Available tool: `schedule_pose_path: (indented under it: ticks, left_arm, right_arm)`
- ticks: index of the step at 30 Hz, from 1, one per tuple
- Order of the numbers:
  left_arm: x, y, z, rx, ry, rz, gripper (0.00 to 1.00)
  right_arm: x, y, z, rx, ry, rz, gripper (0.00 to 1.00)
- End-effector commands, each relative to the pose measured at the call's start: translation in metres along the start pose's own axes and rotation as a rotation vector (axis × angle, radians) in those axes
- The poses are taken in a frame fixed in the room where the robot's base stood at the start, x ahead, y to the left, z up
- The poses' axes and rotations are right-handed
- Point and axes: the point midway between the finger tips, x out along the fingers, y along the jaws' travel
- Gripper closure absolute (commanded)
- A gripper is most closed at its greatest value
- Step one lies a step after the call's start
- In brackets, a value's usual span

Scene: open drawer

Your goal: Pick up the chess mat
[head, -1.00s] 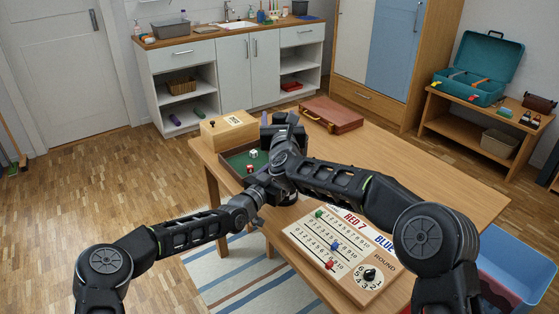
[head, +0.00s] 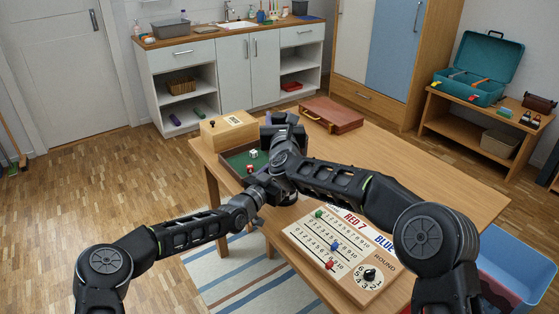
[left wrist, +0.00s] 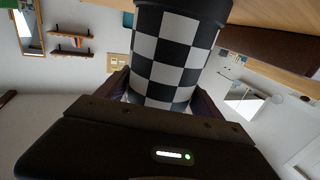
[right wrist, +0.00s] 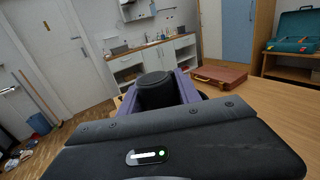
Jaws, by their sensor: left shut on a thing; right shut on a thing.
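The chess mat (left wrist: 168,55) is a rolled-up cylinder with black and white squares and a black end band in the left wrist view. My left gripper (left wrist: 160,95) is shut around it. In the right wrist view, my right gripper (right wrist: 156,92) is shut on a plain black round end, which looks like the dark end of the same roll. In the head view, my right gripper (head: 283,132) is over the table's far left part and my left gripper (head: 262,192) is close below it. My arms hide the mat there.
On the wooden table (head: 410,165) are a green-lined dice tray (head: 236,159), a wooden box (head: 229,130), a brown case (head: 332,115) and a scoreboard (head: 318,245). The table's right side is clear. A blue bin (head: 515,265) stands at the right.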

Motion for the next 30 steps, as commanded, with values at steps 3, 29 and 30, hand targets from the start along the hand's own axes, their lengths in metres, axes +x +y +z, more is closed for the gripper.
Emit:
schedule_pose_path:
  ticks: [3, 29, 30]
  left_arm:
    - [0.0, 0.0, 0.0, 0.001, 0.0, 0.0, 0.7]
    - [0.0, 0.0, 0.0, 0.0, 0.0, 0.0, 0.7]
    - [0.0, 0.0, 0.0, 0.0, 0.0, 0.0, 0.7]
  right_arm:
    - [0.0, 0.001, 0.0, 0.001, 0.001, 0.001, 1.0]
    - [0.0, 0.0, 0.072, 0.002, -0.006, -0.002, 1.0]
    - [0.0, 0.0, 0.079, 0.003, -0.005, 0.0, 1.0]
